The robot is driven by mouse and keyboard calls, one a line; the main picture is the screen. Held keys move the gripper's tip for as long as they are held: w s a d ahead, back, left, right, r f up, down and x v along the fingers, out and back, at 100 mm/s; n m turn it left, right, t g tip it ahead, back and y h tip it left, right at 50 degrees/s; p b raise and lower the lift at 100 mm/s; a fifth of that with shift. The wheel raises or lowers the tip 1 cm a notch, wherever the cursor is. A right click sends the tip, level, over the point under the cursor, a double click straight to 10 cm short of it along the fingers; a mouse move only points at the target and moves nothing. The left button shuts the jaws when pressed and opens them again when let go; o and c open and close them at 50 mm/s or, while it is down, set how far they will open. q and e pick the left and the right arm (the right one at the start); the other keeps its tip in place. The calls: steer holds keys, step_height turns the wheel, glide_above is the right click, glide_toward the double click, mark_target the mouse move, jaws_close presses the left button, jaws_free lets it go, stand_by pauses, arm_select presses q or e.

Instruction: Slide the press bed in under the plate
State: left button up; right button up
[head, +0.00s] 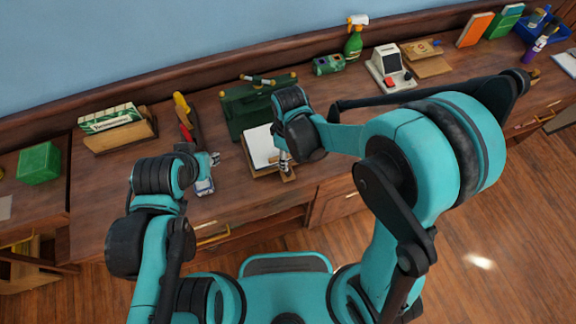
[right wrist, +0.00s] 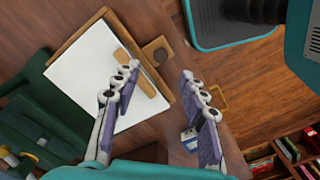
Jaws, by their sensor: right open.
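The press (head: 243,113) is dark green with a brass-ended handle on top and stands against the wall at the back of the desk. The press bed (head: 260,171) is a wooden board with a white sheet on it, lying in front of the press. In the right wrist view the bed (right wrist: 101,17) has a light wooden bar across its near end, and the green press is beyond it. The plate cannot be made out. My right gripper (head: 284,163) is open at the bed's front end; one finger overlaps the bar in the right wrist view (right wrist: 160,97). My left gripper (head: 212,160) is left of the bed.
A small blue-and-white object (head: 205,187) lies below my left gripper. A yellow-and-red tool (head: 183,110) and a wooden box (head: 122,135) stand left of the press. A green tin (head: 328,65) and spray bottle (head: 353,45) stand right of it.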

step_height(320, 180, down, 8)
steer(key=shift+f+b, duration=0.1)
steer(key=shift+b, duration=1.1)
jaws_close()
